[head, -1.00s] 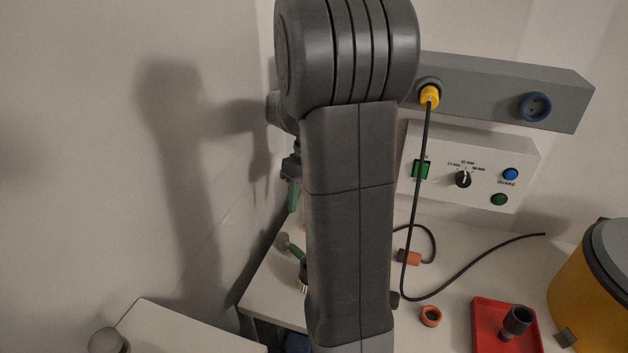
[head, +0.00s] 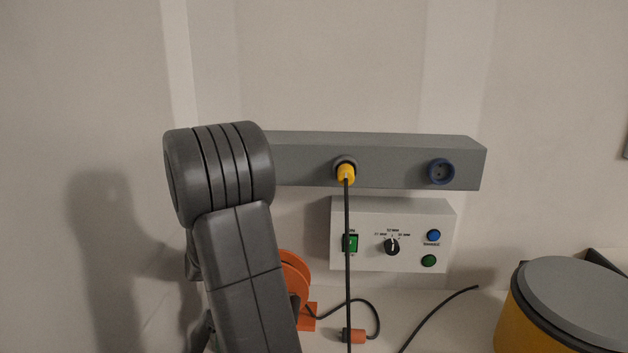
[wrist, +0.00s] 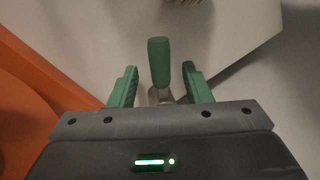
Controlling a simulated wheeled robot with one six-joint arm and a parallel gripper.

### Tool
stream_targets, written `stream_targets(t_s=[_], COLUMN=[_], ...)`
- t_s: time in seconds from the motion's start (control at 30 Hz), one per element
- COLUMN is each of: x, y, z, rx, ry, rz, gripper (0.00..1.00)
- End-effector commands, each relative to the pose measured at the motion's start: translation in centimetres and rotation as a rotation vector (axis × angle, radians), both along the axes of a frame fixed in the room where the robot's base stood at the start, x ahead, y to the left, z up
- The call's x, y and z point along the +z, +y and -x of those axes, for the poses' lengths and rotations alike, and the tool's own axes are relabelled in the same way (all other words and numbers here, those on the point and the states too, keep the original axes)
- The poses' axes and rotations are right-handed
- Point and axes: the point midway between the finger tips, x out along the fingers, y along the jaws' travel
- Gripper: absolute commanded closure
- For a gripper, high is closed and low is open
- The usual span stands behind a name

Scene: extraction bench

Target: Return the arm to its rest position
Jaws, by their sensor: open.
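My gripper (wrist: 160,67) is open in the wrist view, with a green finger on each side. A green-handled tool (wrist: 159,62) with a pale metal-looking stem shows between the fingers, with a visible gap on both sides. What lies at its lower end is hidden behind the gripper body. In the head view my grey arm rises at the left and bends over at the top. My gripper is out of sight there.
A grey rail (head: 395,158) holds a yellow plug (head: 346,173) and a blue socket (head: 441,171). A control box (head: 375,262) sits below. An orange reel (head: 296,278) stands close to my arm. A black cable with an orange connector (head: 354,336) and a yellow drum (head: 520,322) are right.

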Motion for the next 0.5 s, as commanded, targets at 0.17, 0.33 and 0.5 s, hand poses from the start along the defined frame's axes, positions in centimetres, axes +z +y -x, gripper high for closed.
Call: stream_targets(t_s=[0.17, 0.33, 0.5], x=[0.1, 0.1, 1.1], y=[0.0, 0.0, -0.1], z=[0.0, 0.0, -0.3], rx=[-0.009, -0.009, 0.001], ry=[0.0, 0.0, -0.003], rz=[0.0, 0.0, -0.002], gripper=[0.56, 0.56, 0.56])
